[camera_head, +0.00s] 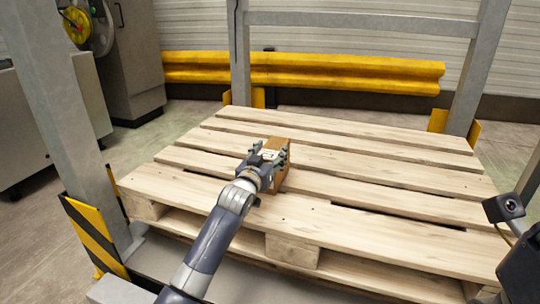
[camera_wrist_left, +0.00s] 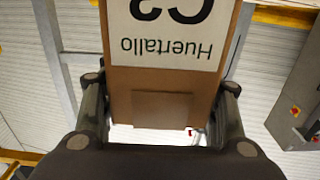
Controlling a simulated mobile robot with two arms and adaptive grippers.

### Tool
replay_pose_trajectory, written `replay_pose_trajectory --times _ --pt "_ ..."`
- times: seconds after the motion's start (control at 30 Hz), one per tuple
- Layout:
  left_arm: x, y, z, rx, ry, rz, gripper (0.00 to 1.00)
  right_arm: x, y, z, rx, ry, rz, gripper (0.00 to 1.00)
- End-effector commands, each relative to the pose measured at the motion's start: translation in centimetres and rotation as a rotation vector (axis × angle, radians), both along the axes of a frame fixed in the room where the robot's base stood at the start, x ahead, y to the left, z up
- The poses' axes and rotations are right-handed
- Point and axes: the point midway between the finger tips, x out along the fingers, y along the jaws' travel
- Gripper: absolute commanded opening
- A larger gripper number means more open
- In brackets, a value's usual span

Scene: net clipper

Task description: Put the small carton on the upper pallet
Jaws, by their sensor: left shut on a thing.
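My left gripper (camera_head: 266,160) is shut on a small brown carton (camera_head: 283,177) over the middle of the wooden pallet (camera_head: 370,181). In the head view the gripper and wrist hide much of the carton. I cannot tell whether the carton touches the slats or hangs just above them. In the left wrist view the carton (camera_wrist_left: 160,82) sits between the two fingers (camera_wrist_left: 162,118). Its white label reads "Huertallo" upside down. My right gripper does not show.
Grey metal posts (camera_head: 75,130) stand at the pallet's corners, with a crossbar behind. A yellow rail (camera_head: 300,73) runs along the back wall. A black-and-yellow guard (camera_head: 95,235) is at the front left post. Most of the pallet top is bare.

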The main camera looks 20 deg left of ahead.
Motion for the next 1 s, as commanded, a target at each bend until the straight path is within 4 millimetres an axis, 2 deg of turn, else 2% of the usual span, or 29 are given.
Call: replay_pose_trajectory --times 0.03,0.17,0.2,0.3,0.73,0.87,1.0 --pt "0.0 0.0 0.9 -0.001 -0.016 -0.002 0.00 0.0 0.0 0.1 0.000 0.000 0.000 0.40" --pt "0.0 0.0 0.8 -0.001 -0.016 -0.002 0.00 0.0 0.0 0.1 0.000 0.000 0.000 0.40" --pt "0.0 0.0 0.0 0.000 0.002 0.000 0.57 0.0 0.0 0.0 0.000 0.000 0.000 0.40" --pt "0.0 0.0 0.0 0.000 0.001 0.000 0.75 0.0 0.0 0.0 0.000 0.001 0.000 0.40" --pt "-0.4 0.0 0.1 0.000 0.001 0.000 0.75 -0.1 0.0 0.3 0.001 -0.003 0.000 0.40" --pt "-1.8 0.1 0.2 -0.001 0.002 0.000 0.75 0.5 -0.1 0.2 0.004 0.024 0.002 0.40" --pt "-4.4 0.1 0.3 0.000 0.003 0.000 0.75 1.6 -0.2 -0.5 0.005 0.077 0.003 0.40"
